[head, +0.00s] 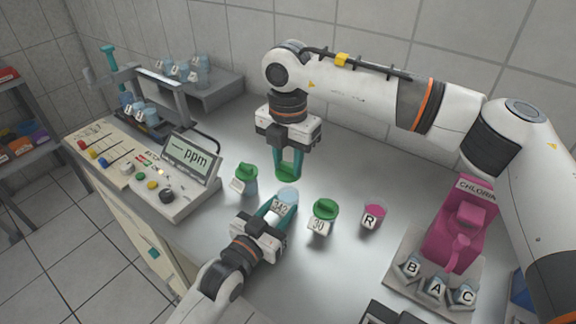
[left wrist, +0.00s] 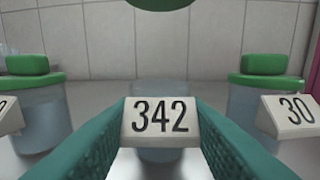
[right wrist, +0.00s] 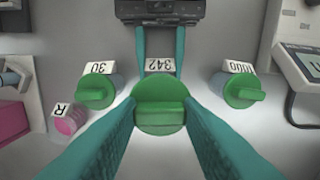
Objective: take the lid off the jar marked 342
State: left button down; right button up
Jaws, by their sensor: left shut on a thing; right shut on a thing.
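The jar marked 342 (head: 287,194) stands on the bench without its lid, its blue-grey top showing. My left gripper (head: 278,208) is shut on this jar from the near side, and its label (left wrist: 161,116) shows between the fingers in the left wrist view. My right gripper (head: 287,163) points down from above and is shut on the green lid (head: 288,174). The lid is held over the jar and apart from it; a gap shows under the lid (left wrist: 160,3) in the left wrist view. In the right wrist view the lid (right wrist: 160,106) hides most of the jar.
A green-lidded jar marked 1000 (right wrist: 243,89) stands left of jar 342 in the head view, and one marked 30 (head: 323,214) stands right. Beyond are a pink cup marked R (head: 373,216), the pink chlorine device (head: 462,232) and the ppm meter (head: 190,158).

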pick_arm(q)
jog(key=c, duration=0.8)
grip_release()
jog(key=shift+o, duration=0.2)
